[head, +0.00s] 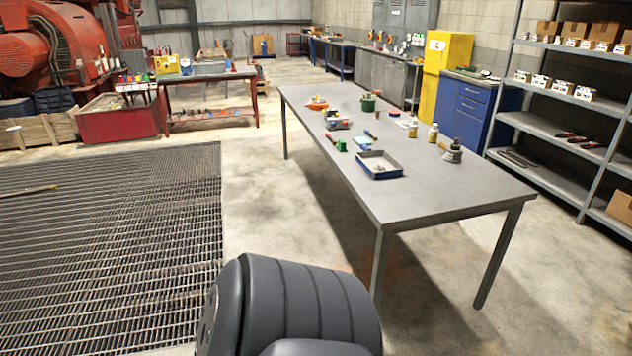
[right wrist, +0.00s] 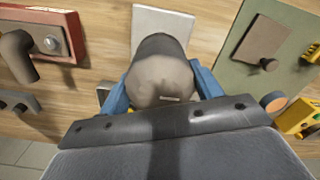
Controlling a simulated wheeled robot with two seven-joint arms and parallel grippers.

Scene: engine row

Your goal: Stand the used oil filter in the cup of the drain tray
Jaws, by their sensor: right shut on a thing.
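In the right wrist view my right gripper (right wrist: 162,88) has its blue fingers shut on a dark grey rounded cylinder, which looks like the used oil filter (right wrist: 163,72). Its near end is paler with a small light mark, and the far end is hidden. In the head view neither gripper shows. A shallow blue tray (head: 382,177) with a pale inside stands near the middle of the grey table; I cannot tell whether it is the drain tray. No cup can be made out in it.
The grey table (head: 455,191) has a bare near end; bottles and small items stand farther back. Shelves (head: 545,124) are at the right, a floor grating (head: 120,240) at the left. Behind the filter is a wooden surface (right wrist: 100,52) with a red object (right wrist: 45,35) and a green panel (right wrist: 250,75).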

